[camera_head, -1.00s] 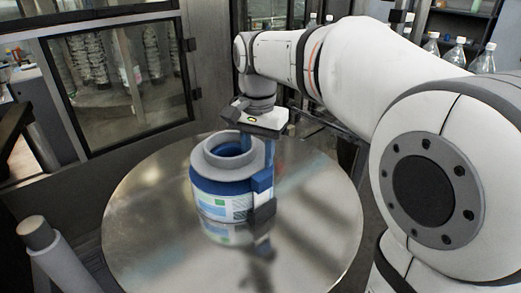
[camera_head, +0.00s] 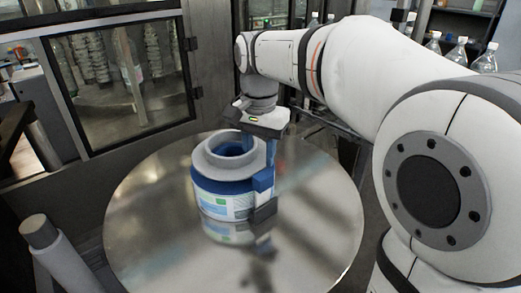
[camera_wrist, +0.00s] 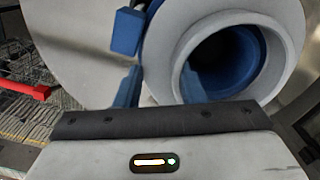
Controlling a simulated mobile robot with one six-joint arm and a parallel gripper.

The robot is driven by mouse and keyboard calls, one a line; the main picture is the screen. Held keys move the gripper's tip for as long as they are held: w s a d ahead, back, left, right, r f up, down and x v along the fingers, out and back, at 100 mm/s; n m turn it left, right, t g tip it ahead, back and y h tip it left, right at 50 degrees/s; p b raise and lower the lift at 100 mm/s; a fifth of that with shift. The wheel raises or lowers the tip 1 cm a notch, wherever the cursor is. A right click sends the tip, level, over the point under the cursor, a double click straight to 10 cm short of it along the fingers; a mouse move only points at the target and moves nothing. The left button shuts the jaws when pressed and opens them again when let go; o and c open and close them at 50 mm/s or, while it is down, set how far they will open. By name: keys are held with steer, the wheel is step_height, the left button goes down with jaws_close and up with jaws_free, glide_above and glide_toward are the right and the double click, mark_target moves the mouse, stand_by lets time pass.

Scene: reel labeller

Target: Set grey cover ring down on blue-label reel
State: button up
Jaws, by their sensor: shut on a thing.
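The grey cover ring (camera_head: 210,173), with a raised collar, sits over the top of the blue-label reel (camera_head: 224,203) in the head view. They look level and in contact, but a thin gap cannot be ruled out. The reel is blue with a white, green and blue label and stands upright. My gripper (camera_head: 262,184) is at the ring's right side, shut on the ring; its exact contact is partly hidden. In the wrist view the ring (camera_wrist: 291,35) fills the upper right, with blue visible inside its opening. A blue finger of my gripper (camera_wrist: 127,60) is beside its left edge.
The reel stands on a round, shiny metal table (camera_head: 140,220) with free room around it. A grey post (camera_head: 60,255) stands at the front left. A glazed cabinet (camera_head: 120,80) is behind. Several clear bottles (camera_head: 460,52) stand at the back right.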

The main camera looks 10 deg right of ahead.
steer(key=shift+d+r, duration=0.1)
steer(key=shift+r, duration=0.15)
steer(key=o, duration=1.1)
steer(key=shift+o, duration=0.2)
step_height(320, 180, up, 8)
steer(key=shift+f, duration=0.15)
